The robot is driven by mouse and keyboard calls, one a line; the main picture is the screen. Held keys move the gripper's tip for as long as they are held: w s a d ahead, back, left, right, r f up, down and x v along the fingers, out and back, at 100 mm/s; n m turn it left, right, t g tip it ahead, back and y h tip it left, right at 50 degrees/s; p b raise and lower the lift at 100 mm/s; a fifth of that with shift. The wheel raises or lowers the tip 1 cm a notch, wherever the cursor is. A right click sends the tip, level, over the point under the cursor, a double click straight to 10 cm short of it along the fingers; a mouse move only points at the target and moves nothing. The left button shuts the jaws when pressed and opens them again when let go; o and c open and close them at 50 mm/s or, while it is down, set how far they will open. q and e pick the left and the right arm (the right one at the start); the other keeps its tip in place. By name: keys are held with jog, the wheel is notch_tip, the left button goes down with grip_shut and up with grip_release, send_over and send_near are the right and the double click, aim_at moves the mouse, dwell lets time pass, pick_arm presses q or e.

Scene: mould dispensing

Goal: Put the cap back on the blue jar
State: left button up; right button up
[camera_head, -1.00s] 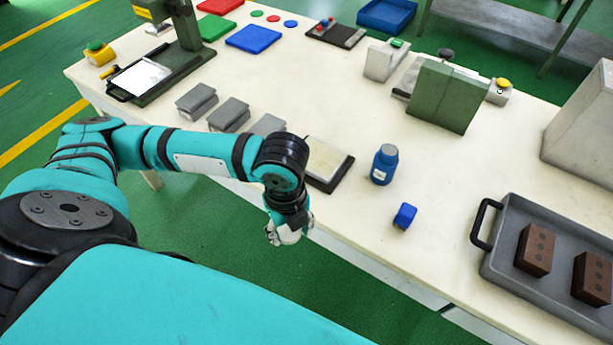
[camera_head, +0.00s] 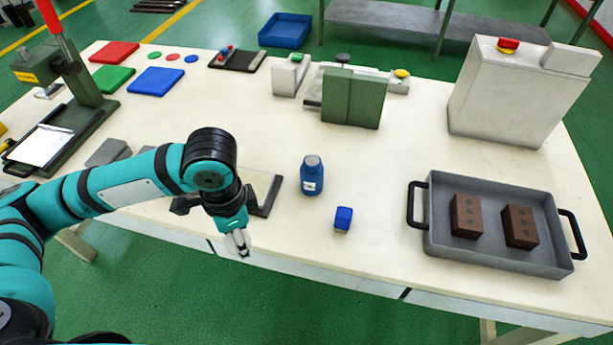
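The blue jar (camera_head: 312,180) stands upright on the table with a pale label on its front and a greyish top. The blue cap (camera_head: 343,218) lies apart from it on the table, to its right and closer to the front edge. My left gripper (camera_head: 242,244) hangs in front of the table's front edge, left of the jar and cap, touching neither. Its fingers look close together and too small to tell open from shut. I see nothing held in it. My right gripper is out of view.
A grey tray (camera_head: 436,244) with two brown moulded blocks stands at the right. A dark-edged board (camera_head: 267,194) lies behind my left wrist. A green fixture (camera_head: 352,98) and a big grey box (camera_head: 503,100) stand farther back. The table around the jar and cap is clear.

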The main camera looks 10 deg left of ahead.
pick_arm(q)
jog(key=r+n, duration=0.1)
jog(key=n, duration=0.1)
jog(key=w+r+n, duration=0.1)
jog(key=n, duration=0.2)
jog(key=r+n, duration=0.1)
jog(key=n, duration=0.1)
jog(key=shift+w+d+r+n, duration=0.1)
jog(key=shift+w+d+n, duration=0.2)
jog(key=shift+w, duration=0.1)
jog(key=n, duration=0.1)
jog(key=r+n, duration=0.1)
jog(key=n, duration=0.1)
jog(key=shift+w+r, duration=0.1)
jog(key=shift+w, duration=0.15)
